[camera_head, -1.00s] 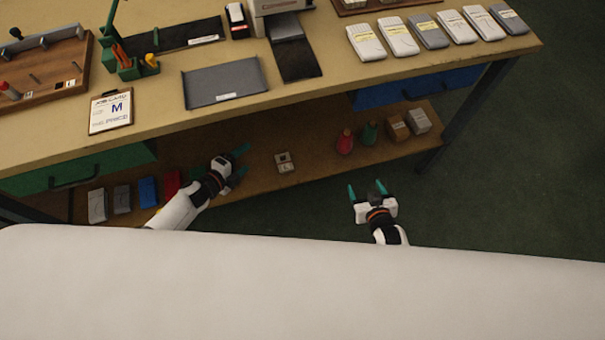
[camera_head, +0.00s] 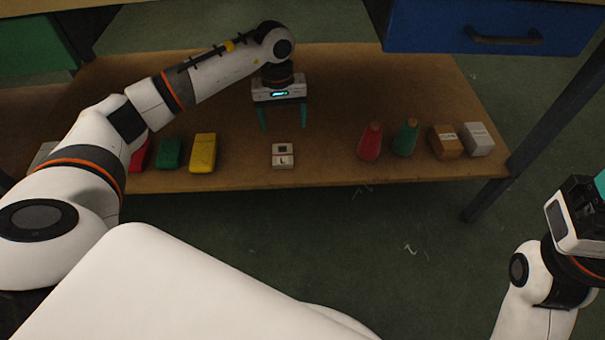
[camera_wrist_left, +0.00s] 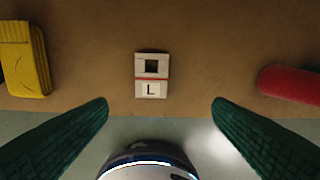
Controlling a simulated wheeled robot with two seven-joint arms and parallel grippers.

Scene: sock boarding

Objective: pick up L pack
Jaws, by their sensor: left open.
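The L pack (camera_head: 283,156) is a small pale pack with a dark square and a white label reading L. It lies flat on the lower shelf near its front edge. In the left wrist view the L pack (camera_wrist_left: 152,76) lies ahead of and between the green fingertips. My left gripper (camera_head: 284,127) is open and empty, its two green fingers pointing down above the shelf just behind the pack, not touching it. In the left wrist view its fingers (camera_wrist_left: 161,103) are spread wide. My right gripper (camera_head: 590,205) is at the right edge, its fingers mostly cut off.
On the lower shelf (camera_head: 340,90), a yellow pack (camera_head: 203,153) and green pack (camera_head: 170,153) lie left. A blue drawer (camera_head: 480,25) hangs above.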

